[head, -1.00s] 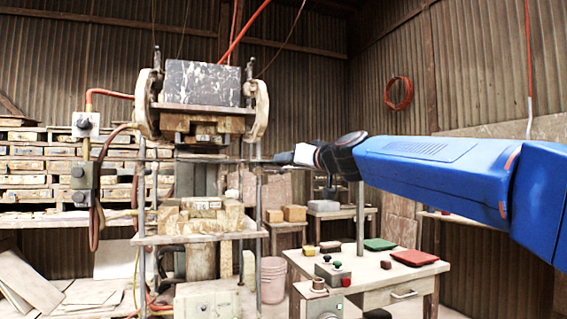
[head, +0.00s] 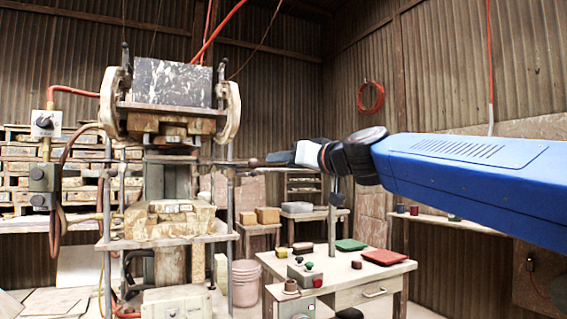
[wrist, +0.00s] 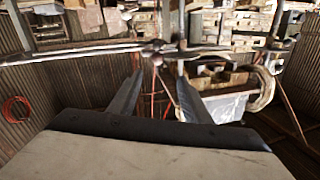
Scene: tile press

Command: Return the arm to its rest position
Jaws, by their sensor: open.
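My gripper (head: 262,161) is at the left end of my blue arm in the head view, held level in the air just right of the tile press (head: 170,85). Its fingers are small and dark there. In the wrist view my gripper (wrist: 160,95) shows two grey fingers spread apart, with nothing between them. The press, with its upper block and round side plates, appears upside down in the wrist view, beyond the fingers at the right.
A table (head: 345,275) below the arm carries a control box with buttons (head: 305,272), a green tile (head: 350,245) and a red tile (head: 384,257). A pink bucket (head: 246,283) stands beside the press. Stacked boards (head: 20,170) fill the left.

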